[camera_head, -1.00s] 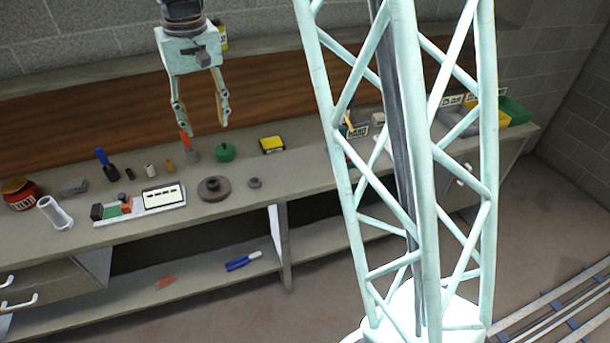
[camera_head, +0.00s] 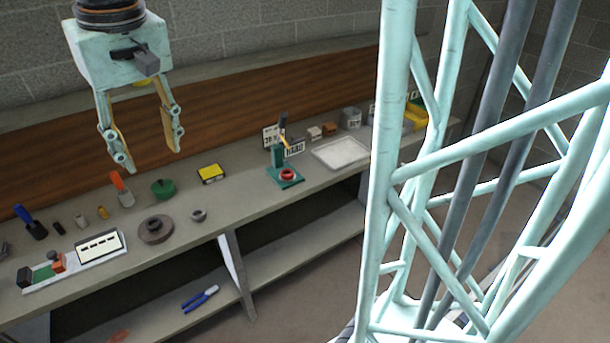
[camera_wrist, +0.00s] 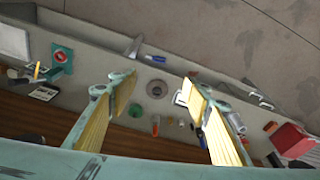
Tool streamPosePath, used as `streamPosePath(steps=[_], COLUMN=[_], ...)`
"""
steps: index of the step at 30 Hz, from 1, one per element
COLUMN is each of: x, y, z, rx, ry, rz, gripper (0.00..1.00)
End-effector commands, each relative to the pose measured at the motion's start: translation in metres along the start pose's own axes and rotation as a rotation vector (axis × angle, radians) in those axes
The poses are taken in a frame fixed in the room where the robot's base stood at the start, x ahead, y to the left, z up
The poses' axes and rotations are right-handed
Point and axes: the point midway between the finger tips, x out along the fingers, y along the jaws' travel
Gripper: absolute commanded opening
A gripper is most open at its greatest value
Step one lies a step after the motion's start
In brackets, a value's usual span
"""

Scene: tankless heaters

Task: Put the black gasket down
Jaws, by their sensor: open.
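My gripper (camera_head: 150,156) is open and empty, raised above the back part of the bench in the head view. Its two yellow-padded fingers also show spread apart in the wrist view (camera_wrist: 160,82). A dark round disc with a raised centre (camera_head: 155,229), possibly the black gasket, lies flat on the bench near its front edge. It also shows between the fingertips in the wrist view (camera_wrist: 156,89), well below them. A smaller grey ring (camera_head: 198,215) lies to its right. I cannot tell for certain which is the gasket.
On the bench (camera_head: 255,208) stand a green round part (camera_head: 163,189), a yellow box (camera_head: 211,174), a teal stand with a red ring (camera_head: 287,174) and a pale tray (camera_head: 341,153). Blue-handled pliers (camera_head: 200,298) lie on the lower shelf. My lattice column blocks the right side.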

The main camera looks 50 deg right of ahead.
Motion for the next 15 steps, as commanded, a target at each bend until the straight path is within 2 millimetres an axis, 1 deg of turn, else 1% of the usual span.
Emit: streamPosePath(steps=[1,3,9,15], x=[-0.014,-0.021,-0.038,-0.051], y=[0.000,0.001,0.005,0.007], z=[0.009,0.021,0.053,0.087], rx=[-0.002,-0.004,-0.007,-0.011], ry=[0.021,0.028,0.047,0.061], rz=[-0.001,-0.001,-0.001,-0.001], gripper=[0.45,0.45,0.45,0.45])
